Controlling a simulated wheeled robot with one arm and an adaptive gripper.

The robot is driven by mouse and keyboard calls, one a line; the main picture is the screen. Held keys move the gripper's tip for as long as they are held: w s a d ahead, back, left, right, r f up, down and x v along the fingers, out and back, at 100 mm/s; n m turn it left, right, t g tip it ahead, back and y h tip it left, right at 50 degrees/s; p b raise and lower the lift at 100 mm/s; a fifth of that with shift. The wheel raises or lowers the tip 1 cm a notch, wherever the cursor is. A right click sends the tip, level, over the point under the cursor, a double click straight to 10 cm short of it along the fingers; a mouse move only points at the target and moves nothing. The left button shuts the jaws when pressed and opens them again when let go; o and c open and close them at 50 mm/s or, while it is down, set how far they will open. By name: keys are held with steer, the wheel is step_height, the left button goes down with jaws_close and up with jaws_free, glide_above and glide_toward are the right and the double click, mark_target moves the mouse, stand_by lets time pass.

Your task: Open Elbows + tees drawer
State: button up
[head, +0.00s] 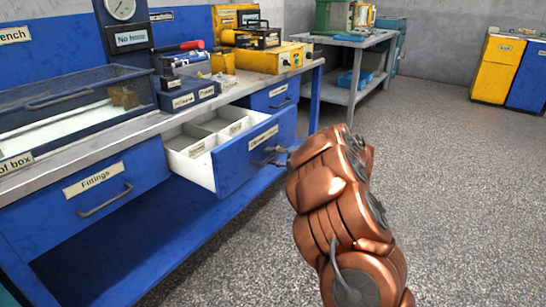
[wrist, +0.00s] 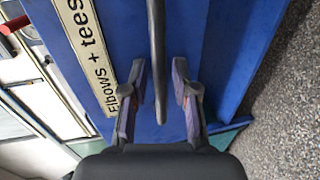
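The Elbows + tees drawer (head: 222,168) is blue and stands pulled out from the bench in the head view, with white compartments showing inside. Its label (wrist: 88,50) reads "Elbows + tees" in the wrist view. The dark bar handle (wrist: 157,55) runs down the drawer front. My gripper (wrist: 163,108) is at the handle, with one finger on each side of it. Gaps show between the fingers and the bar, so the gripper looks open around the handle. In the head view my gripper (head: 268,157) is small and partly hidden by my arm.
The Fittings drawer (head: 103,190) to the left is closed. Another blue drawer (head: 270,97) is beyond the open one. The bench top (head: 110,132) carries a clear-lidded box, tools and yellow units. The grey floor (head: 450,190) to the right is clear.

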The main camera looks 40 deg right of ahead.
steer(key=shift+o, duration=0.3)
steer(key=v, duration=1.2)
steer(key=shift+d, duration=0.1)
stand_by(0.3)
